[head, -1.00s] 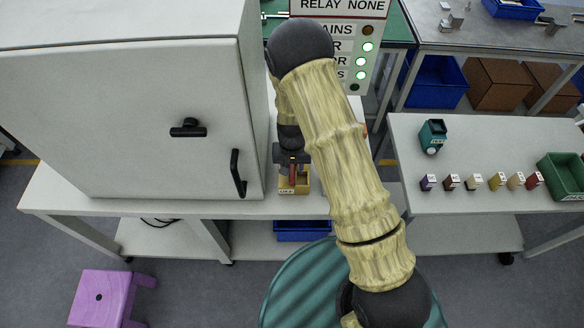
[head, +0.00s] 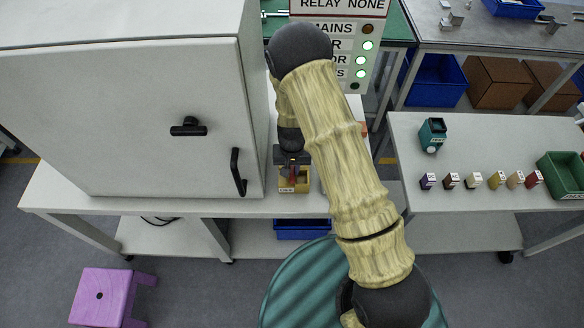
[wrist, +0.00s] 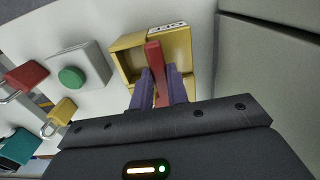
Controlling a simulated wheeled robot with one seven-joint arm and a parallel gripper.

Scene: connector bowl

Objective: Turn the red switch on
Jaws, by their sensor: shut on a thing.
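The red switch is a red lever (wrist: 155,70) standing out of a yellow box (wrist: 178,45). In the head view the yellow box (head: 302,185) sits on the white bench near its front edge, with a small label reading OFF. My gripper (wrist: 160,88) has its two purple fingers on either side of the red lever, shut on it. In the head view my gripper (head: 292,165) is above the box, and my arm and gripper hide part of the lever.
A large white cabinet (head: 120,110) with black handles stands just left of the box. In the wrist view a green button (wrist: 72,78) and red and yellow padlocks (wrist: 62,110) are nearby. A relay panel (head: 352,55) with green lights stands behind.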

